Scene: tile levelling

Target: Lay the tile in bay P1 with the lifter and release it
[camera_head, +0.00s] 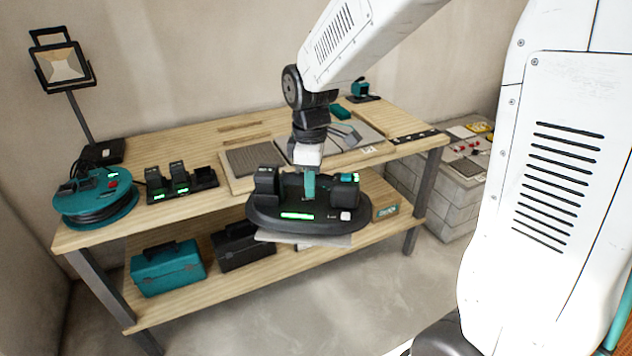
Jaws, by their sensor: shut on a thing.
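My gripper (309,170) is shut on the teal grip of the lifter. The lifter (265,215) is a black oval device with a lit green strip, held in front of the workbench's near edge. A light grey tile (328,241) shows under the lifter's near rim and appears to hang from it; most of it is hidden. Behind, a pale board (235,186) on the bench carries a dark grey textured square (248,160) at left and smoother grey areas at right. The lifter and arm hide part of the board, and I cannot tell which area is bay P1.
The wooden workbench (215,215) has a cable reel (95,205), a charger rack (205,183) and a work lamp (66,65) at left. A flat tool (345,132) lies on the board. Toolboxes (167,268) stand on the lower shelf. Grey blocks (450,205) stand at right.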

